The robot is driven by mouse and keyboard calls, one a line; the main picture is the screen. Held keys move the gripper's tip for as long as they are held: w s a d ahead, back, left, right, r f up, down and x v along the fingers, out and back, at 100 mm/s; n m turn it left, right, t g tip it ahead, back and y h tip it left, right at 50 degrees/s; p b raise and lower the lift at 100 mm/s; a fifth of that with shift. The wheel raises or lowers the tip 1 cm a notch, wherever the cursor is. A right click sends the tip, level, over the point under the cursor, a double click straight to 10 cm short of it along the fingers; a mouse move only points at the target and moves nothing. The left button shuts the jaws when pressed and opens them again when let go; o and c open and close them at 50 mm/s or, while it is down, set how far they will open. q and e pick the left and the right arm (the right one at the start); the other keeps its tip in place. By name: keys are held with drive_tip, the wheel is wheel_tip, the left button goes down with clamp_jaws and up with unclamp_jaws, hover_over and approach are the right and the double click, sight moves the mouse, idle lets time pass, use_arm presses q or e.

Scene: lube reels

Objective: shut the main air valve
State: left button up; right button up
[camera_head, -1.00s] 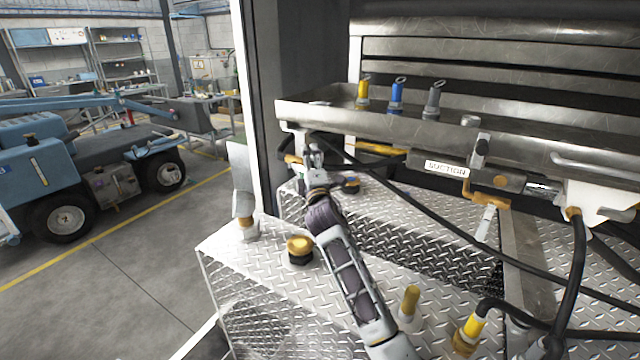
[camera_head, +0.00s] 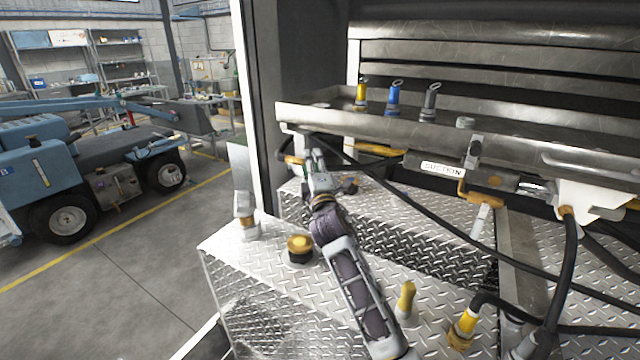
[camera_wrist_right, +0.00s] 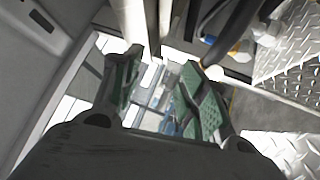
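My right gripper (camera_head: 315,157) is below the left end of the metal tray, with its fingers pointing up and away. In the right wrist view (camera_wrist_right: 160,85) its green-padded fingers stand apart with nothing held between them. A yellow fitting or handle (camera_head: 292,160) is just left of the fingers, apparently on a dark hose. A longer yellow lever (camera_head: 380,150) lies under the tray, to the right of the gripper. No label shows which one is the main air valve. My left gripper is out of view.
The metal tray (camera_head: 375,122) holds yellow, blue and grey nozzles. A "SUCTION" label (camera_head: 442,170) is beside an orange-yellow handle (camera_head: 480,195). A black hose (camera_head: 440,225) crosses over the diamond plate. A yellow-topped cap (camera_head: 299,248) and upright yellow fitting (camera_head: 406,299) stand near my arm.

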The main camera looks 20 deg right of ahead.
drive_tip(key=d+v, duration=0.1)
drive_tip(key=v, duration=0.7)
drive_tip(key=shift+s+a, duration=0.15)
drive_tip(key=shift+a, duration=0.2)
idle(0.9)
drive_tip(key=shift+r, duration=0.1)
idle(0.4)
idle(0.5)
